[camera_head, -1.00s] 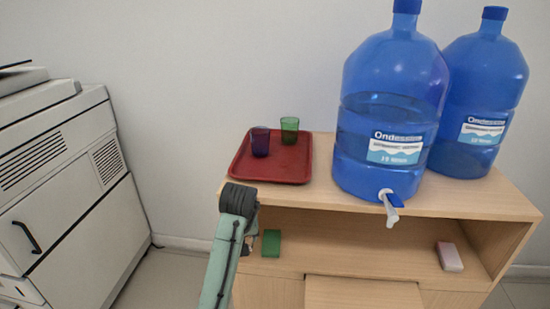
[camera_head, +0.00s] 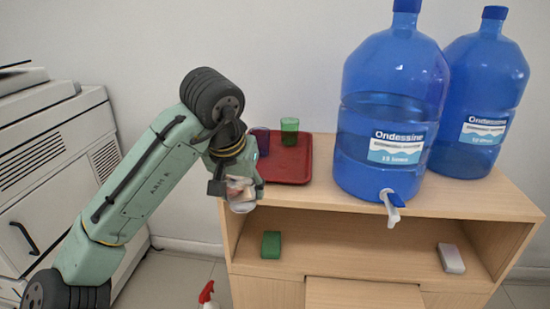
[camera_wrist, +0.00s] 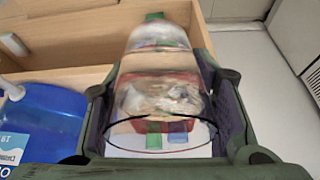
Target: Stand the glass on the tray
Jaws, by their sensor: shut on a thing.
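My gripper (camera_head: 236,184) is shut on a clear glass (camera_head: 241,200), just left of the cabinet top's front-left corner. In the wrist view the glass (camera_wrist: 160,95) fills the space between the fingers, see-through and blurred, so its exact tilt is hard to tell. The red tray (camera_head: 292,165) lies on the cabinet top behind and right of my gripper. A dark blue glass (camera_head: 262,139) and a green glass (camera_head: 289,129) stand upright at its back. My arm hides the tray's left part.
A big blue water jug (camera_head: 384,165) with a tap stands right of the tray, with a second jug (camera_head: 480,95) behind it. The open shelf below holds a green block (camera_head: 271,245) and a pale block (camera_head: 450,258). A printer (camera_head: 55,190) stands at left.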

